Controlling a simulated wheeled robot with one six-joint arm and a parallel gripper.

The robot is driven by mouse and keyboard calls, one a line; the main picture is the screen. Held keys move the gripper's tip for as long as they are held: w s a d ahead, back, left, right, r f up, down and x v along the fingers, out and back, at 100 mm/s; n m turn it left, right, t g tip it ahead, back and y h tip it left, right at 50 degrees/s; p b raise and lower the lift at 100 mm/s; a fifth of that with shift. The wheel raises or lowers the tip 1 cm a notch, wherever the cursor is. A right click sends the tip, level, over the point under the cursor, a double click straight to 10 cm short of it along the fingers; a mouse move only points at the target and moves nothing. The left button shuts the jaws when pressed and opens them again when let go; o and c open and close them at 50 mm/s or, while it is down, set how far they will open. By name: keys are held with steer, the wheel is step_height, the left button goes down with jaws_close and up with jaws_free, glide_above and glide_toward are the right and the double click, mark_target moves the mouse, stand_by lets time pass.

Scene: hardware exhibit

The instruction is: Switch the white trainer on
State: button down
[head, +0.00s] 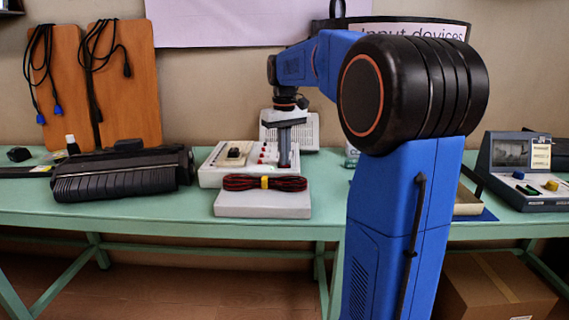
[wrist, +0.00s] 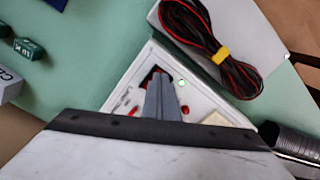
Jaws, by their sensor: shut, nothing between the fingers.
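The white trainer (head: 210,172) stands on the green table, a sloped panel with red parts and a dark block on top. In the wrist view its white panel (wrist: 200,108) shows several red parts, a dark recess with red in it (wrist: 148,76), and a small green spot (wrist: 181,83) that looks lit. My gripper (head: 284,164) points down at the trainer's right side. In the wrist view my gripper (wrist: 158,76) is shut and empty, its tips over or beside the dark recess. The fingers hide part of it, and I cannot tell whether they touch.
A red and black cable bundle (head: 265,183) with a yellow tie lies on a pale box (head: 262,204) in front of the trainer. A black ribbed device (head: 122,175) stands left. A grey instrument (head: 518,170) stands far right. Behind the trainer is another pale device (head: 306,133).

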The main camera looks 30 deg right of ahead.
step_height(320, 180, up, 7)
stand_by(1.1)
stand_by(0.4)
steer(key=shift+t, duration=0.5)
steer(key=s+a, duration=0.1)
steer(key=s, duration=0.1)
steer(key=s+a+f, duration=0.1)
steer(key=s+a, duration=0.1)
steer(key=s+a+f, duration=0.1)
steer(key=s+a, duration=0.1)
steer(key=shift+s+a, duration=0.1)
steer(key=shift+s, duration=0.2)
steer(key=shift+t, duration=0.6)
steer(key=s+a+f, duration=0.1)
steer(key=s, duration=0.1)
steer(key=s+a+f, duration=0.2)
steer(key=s, duration=0.1)
steer(key=s+a+f, duration=0.1)
steer(key=s, duration=0.2)
steer(key=shift+a+f, duration=0.2)
steer(key=shift+a, duration=0.2)
steer(key=s+a+f+t, duration=0.1)
steer(key=s+a+f, duration=0.2)
steer(key=s+f, duration=0.4)
steer(key=s+a+f+t, duration=0.1)
steer(key=s+a+f, duration=0.1)
steer(key=s+f, duration=0.6)
steer(key=shift+s+a+n+t, duration=0.3)
steer(key=shift+a+n, duration=0.1)
